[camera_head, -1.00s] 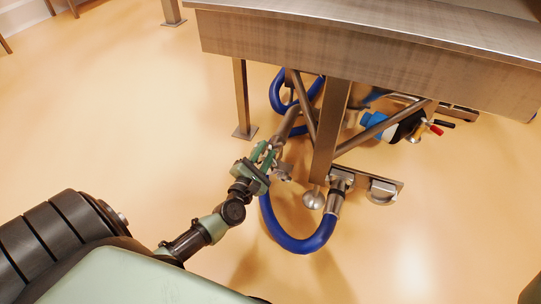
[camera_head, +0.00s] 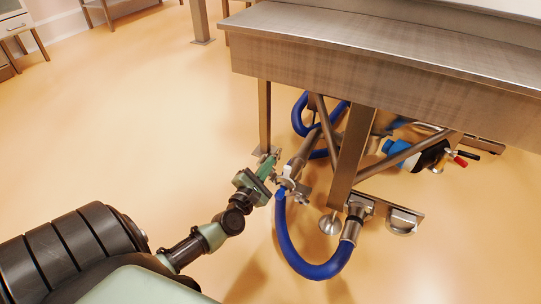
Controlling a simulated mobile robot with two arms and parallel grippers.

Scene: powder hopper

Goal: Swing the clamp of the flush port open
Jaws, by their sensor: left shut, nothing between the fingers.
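The flush port with its metal clamp (camera_head: 292,184) is at the lower end of a slanting steel pipe (camera_head: 304,152), where a blue hose (camera_head: 287,245) joins it. Small metal parts stick out at the clamp's lower right; whether it is open or closed is too small to tell. My left gripper (camera_head: 268,163) is green, shut and empty. It is just left of the pipe and clamp, its fingers pointing up and away. Contact with the clamp cannot be made out. My right gripper is out of view.
A steel table (camera_head: 370,75) stands above the pipework. A blue, white and black device (camera_head: 407,157) lies behind. The floor to the left is clear.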

